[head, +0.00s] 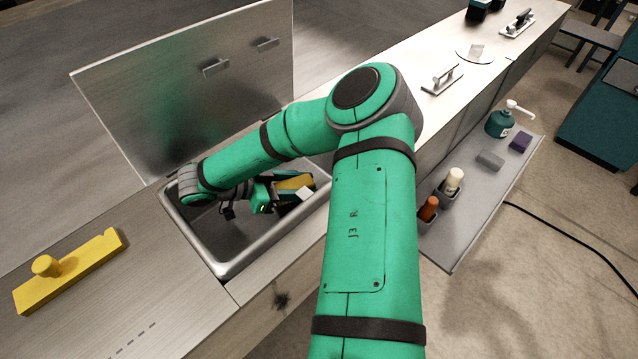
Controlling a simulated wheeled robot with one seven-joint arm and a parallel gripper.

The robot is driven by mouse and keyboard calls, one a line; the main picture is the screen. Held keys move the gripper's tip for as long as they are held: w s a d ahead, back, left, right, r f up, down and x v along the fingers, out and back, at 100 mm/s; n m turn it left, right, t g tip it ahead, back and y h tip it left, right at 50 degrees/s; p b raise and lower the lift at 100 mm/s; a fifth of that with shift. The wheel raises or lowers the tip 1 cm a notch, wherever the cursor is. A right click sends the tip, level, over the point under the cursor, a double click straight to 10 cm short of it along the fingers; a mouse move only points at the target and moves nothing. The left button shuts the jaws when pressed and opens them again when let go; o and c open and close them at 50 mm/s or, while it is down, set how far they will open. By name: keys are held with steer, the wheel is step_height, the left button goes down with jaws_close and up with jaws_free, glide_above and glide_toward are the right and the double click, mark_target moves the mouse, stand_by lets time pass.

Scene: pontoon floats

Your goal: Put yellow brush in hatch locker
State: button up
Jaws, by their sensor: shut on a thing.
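The hatch locker (262,262) is a metal-rimmed bin sunk in the counter, with its lid (150,95) raised behind it. My gripper (292,187) is low over the right part of the locker opening, pointing right. It is shut on a yellow thing with a pale white part, which looks like the yellow brush (296,182). The brush is partly hidden by the fingers. I cannot tell whether it touches the locker floor or wall. My arm hides part of the opening.
A yellow block with a round knob (70,272) lies on the counter left of the locker. Handled tools (442,78) stand on the counter beyond my arm. A lower shelf (462,225) at right holds bottles, a teal pump bottle (502,120) and blocks.

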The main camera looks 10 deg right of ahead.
mark_target(319, 184)
steer(key=shift+f, duration=0.15)
steer(key=d, duration=0.1)
steer(key=w+d, duration=0.1)
steer(key=d, duration=0.1)
steer(key=shift+d, duration=0.3)
steer(key=shift+d+f, duration=0.2)
steer(key=shift+f, duration=0.4)
steer(key=shift+a+f, duration=0.1)
steer(key=o, duration=1.1)
